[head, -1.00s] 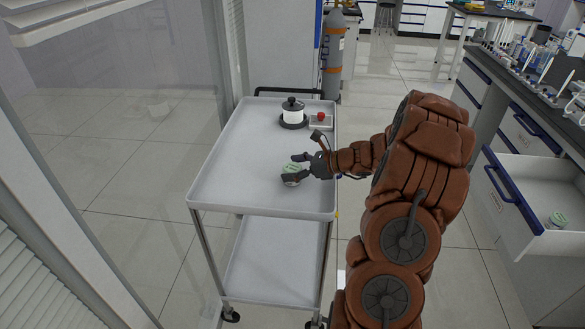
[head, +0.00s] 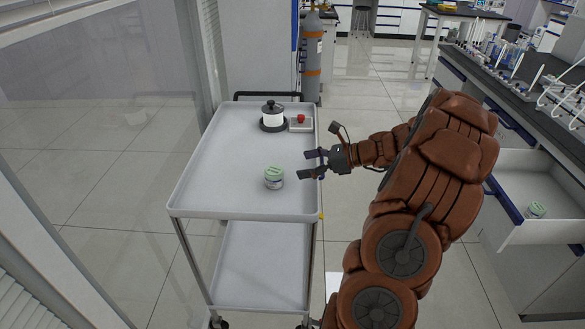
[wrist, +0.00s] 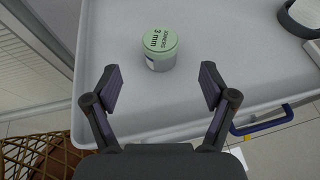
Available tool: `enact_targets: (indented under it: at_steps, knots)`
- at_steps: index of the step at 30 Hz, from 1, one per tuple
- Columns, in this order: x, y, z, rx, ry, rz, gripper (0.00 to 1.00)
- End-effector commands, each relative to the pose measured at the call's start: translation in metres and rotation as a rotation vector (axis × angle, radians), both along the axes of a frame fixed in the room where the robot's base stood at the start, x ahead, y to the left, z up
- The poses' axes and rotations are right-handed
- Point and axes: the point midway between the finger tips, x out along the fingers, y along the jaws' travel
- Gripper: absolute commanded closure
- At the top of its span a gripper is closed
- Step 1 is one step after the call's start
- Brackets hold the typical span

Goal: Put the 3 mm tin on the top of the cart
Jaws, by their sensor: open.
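The 3 mm tin (head: 274,178) has a green lid and stands upright on the cart's top tray (head: 220,180), toward its front right part. In the wrist view the tin (wrist: 158,47) shows "3 mm" on its lid and stands beyond the fingertips, untouched. My gripper (head: 312,164) is open and empty at the right edge of the cart top, apart from the tin. Its spread fingers also show in the wrist view (wrist: 160,88).
A black and white pot-like device (head: 272,117) and a small tray with a red item (head: 300,123) stand at the cart's back. Another green-lidded tin (head: 537,209) sits in the open drawer (head: 505,232) at right. The cart's left half is clear.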

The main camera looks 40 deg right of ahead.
Motion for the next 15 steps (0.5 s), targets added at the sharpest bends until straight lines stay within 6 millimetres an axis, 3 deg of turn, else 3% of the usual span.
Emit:
enact_targets:
  at_steps: [10, 13, 15]
  knots:
    - [-0.01, -0.006, 0.006, -0.003, 0.0, 0.007, 0.17]
    - [-0.008, 0.011, 0.01, -0.03, -0.001, 0.051, 0.17]
    - [-0.007, 0.035, 0.014, -0.069, -0.003, 0.12, 0.17]
